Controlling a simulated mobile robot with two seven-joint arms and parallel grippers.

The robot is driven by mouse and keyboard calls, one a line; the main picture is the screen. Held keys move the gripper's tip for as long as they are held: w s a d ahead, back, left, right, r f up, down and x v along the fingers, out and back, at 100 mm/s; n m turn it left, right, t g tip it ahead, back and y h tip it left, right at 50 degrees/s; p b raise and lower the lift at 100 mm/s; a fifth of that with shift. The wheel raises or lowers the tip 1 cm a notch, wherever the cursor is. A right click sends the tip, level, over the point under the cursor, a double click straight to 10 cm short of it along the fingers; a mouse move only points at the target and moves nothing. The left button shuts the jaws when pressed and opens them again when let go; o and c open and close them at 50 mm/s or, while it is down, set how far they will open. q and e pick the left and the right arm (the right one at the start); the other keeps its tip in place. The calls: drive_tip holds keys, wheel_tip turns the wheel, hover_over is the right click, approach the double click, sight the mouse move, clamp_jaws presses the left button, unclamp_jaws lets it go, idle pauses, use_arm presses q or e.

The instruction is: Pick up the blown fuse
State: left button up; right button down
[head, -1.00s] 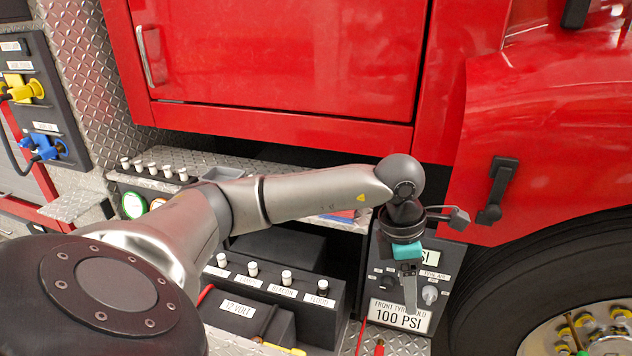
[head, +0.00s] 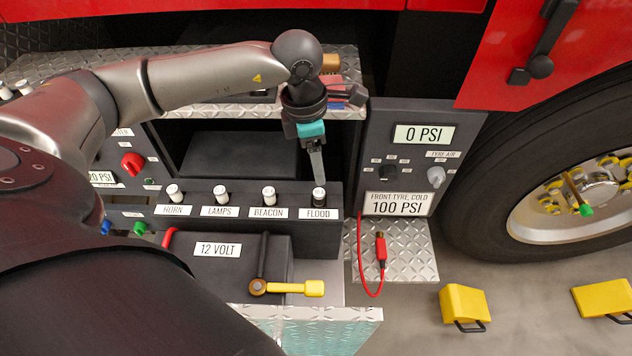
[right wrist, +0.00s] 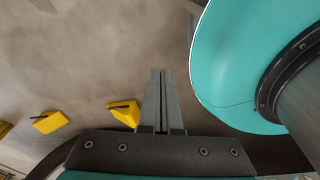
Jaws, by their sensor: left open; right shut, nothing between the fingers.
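Several small fuses with pale caps stand upright in a dark fuse block above labels: HORN (head: 173,193), LAMPS (head: 221,196), BEACON (head: 268,197) and FLOOD (head: 319,199). The FLOOD fuse looks darker than the others. My left gripper (head: 318,176) points down right above the FLOOD fuse, with its fingertips at or just over the fuse's top. It is open, though its fingers overlap from this angle; I cannot tell whether they straddle the fuse. My right gripper (right wrist: 160,74) is shut and empty over the floor in the right wrist view.
A 12 VOLT battery box (head: 218,250) with a yellow-handled lever (head: 300,288) stands in front of the block. To the right are a tyre panel (head: 406,160) reading 0 PSI, a red-cabled plug (head: 381,250), a wheel (head: 560,200) and yellow chocks (head: 464,303). A shelf lies behind.

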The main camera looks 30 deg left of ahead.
use_arm(q)
drive_tip(key=b, duration=0.1)
hover_over(319, 192)
drive_tip(key=f, duration=0.5)
drive_tip(key=shift+s+d+f, duration=0.2)
drive_tip(key=shift+s+f, duration=0.15)
drive_tip(key=shift+f, duration=0.35)
drive_tip(key=shift+w+f, duration=0.1)
drive_tip(key=shift+f, duration=0.4)
drive_tip(key=f, duration=0.1)
drive_tip(key=f+b, duration=0.2)
drive_tip(key=shift+w+a+f, duration=0.2)
drive_tip(key=shift+a+f, duration=0.05)
drive_tip(key=shift+f, duration=0.6)
drive_tip(key=shift+c, duration=1.2)
clamp_jaws()
use_arm(e)
drive_tip(key=shift+t, duration=0.3)
drive_tip(key=w+d+f, duration=0.2)
drive_tip(key=w, duration=0.1)
drive_tip(key=shift+w+f, duration=0.2)
drive_tip(key=shift+f, duration=0.2)
